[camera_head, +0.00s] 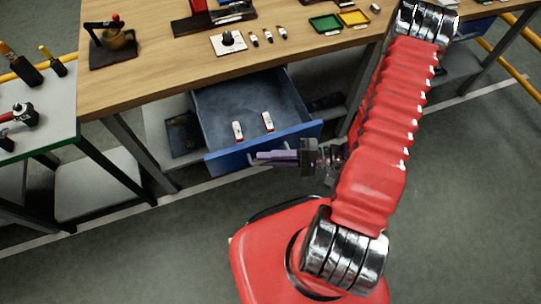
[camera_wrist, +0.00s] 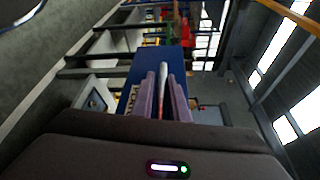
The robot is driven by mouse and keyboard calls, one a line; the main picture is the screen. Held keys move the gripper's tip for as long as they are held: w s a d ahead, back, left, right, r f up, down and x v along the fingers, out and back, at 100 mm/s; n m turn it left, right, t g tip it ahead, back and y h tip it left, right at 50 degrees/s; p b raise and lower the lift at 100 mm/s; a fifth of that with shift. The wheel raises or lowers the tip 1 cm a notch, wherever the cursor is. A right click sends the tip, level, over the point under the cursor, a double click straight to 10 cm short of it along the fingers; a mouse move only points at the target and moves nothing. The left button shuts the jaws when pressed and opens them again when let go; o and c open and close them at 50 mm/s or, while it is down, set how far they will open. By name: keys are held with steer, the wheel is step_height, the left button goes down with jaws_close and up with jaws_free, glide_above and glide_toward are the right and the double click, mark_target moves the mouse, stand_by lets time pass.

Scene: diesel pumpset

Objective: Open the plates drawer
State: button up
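The blue drawer (camera_head: 225,161) under the wooden workbench is pulled out, its grey inside visible from above. Its front also shows in the wrist view (camera_wrist: 143,68), with part of a label, too cut off to read fully. My gripper (camera_head: 272,157) is at the middle of the drawer front. In the wrist view, my purple fingers (camera_wrist: 163,98) lie on both sides of a pale, red-edged handle bar (camera_wrist: 163,75), close against it. Two small white-and-red items (camera_head: 237,130) (camera_head: 268,121) lie in the drawer.
The wooden bench top (camera_head: 160,80) holds tools, a green tray (camera_head: 325,23) and a yellow tray (camera_head: 354,17). A side table (camera_head: 45,105) with tools stands at the left. A lower shelf (camera_head: 95,190) is below it. The floor before the drawer is clear apart from my base.

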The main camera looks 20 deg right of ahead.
steer(key=o, duration=0.3)
steer(key=shift+d, duration=0.1)
steer(key=shift+w, duration=0.1)
steer(key=shift+d+r, duration=0.1)
steer(key=v, duration=1.3)
steer(key=shift+s+d, duration=0.25)
steer(key=shift+s, duration=0.05)
